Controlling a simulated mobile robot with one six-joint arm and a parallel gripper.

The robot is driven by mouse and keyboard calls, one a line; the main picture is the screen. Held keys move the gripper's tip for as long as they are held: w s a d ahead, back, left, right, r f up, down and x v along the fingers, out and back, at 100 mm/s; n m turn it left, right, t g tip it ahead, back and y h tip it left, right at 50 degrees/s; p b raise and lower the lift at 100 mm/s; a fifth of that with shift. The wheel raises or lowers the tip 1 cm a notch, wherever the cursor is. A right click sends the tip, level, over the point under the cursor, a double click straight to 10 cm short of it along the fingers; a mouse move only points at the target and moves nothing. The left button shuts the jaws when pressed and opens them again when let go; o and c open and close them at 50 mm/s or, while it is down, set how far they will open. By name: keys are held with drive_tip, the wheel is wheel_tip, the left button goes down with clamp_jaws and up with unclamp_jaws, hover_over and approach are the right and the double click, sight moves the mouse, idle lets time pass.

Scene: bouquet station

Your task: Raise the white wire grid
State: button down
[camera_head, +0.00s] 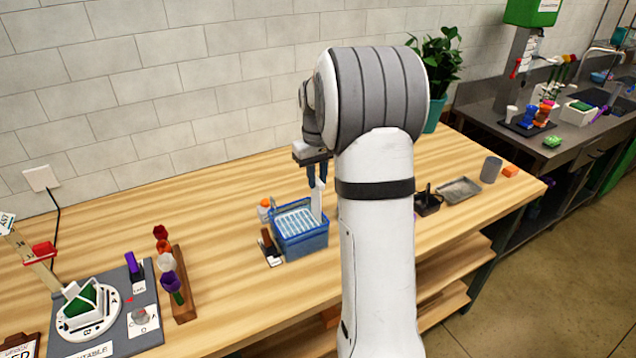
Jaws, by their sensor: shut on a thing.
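The white wire grid (294,223) lies inside the top of a blue bin (303,244) on the wooden bench. An upright white handle (317,203) rises at the bin's right side. My gripper (317,184) points down over the bin's back right, its dark blue fingers shut at the top of this handle, which appears to belong to the grid. The grid appears level with or just below the bin's rim. My arm hides the bench just right of the bin.
A small orange-capped bottle (264,209) and a dark brush-like item (269,246) stand close left of the bin. A flower rack (182,293) and turntable board (126,290) are further left. A metal tray (459,190) and grey cup (490,170) stand right. Bench behind the bin is clear.

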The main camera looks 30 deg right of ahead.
wheel_tip(320, 180, up, 3)
drive_tip(key=shift+r+p, duration=0.1)
drive_tip(key=shift+p, duration=0.3)
drive_tip(key=shift+w, duration=0.1)
drive_tip(key=c, duration=1.7)
unclamp_jaws()
drive_tip(key=shift+o, duration=1.9)
wheel_tip(320, 180, up, 8)
drive_tip(key=b, duration=0.1)
drive_tip(key=shift+f, duration=0.2)
